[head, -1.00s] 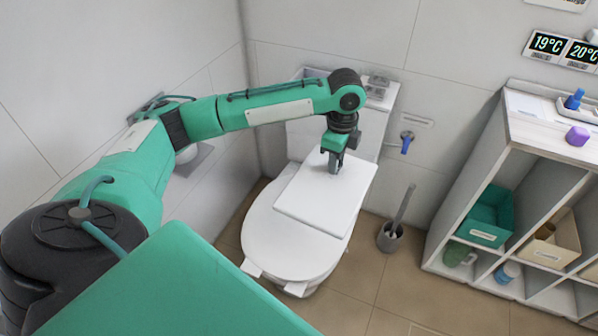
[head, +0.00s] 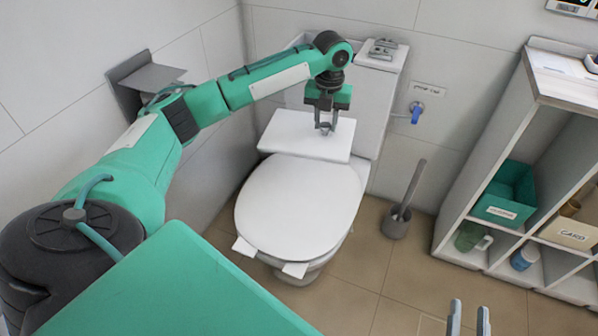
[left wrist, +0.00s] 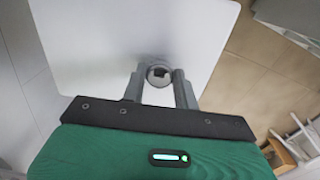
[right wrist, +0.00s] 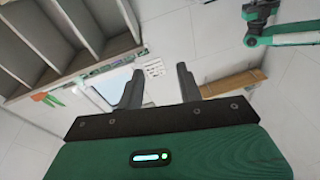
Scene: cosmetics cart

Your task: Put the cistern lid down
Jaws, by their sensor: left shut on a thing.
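The cistern lid (head: 290,135) is a flat white slab above the back of the toilet, in front of the cistern (head: 371,105). Whether it touches the toilet is unclear. My left gripper (head: 326,128) is shut on the lid's round grey knob, which shows between the fingers in the left wrist view (left wrist: 160,75). The lid (left wrist: 110,35) fills much of that view. My right gripper (head: 469,318) is at the bottom right edge of the head view. In the right wrist view (right wrist: 155,88) its fingers are apart with nothing between them.
The closed toilet seat (head: 298,210) lies in front of the lid. A grey brush (head: 397,218) stands on the floor to the right. A white shelf unit (head: 545,150) with bins and mugs is at the right. A grey holder (head: 150,77) sticks out from the left wall.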

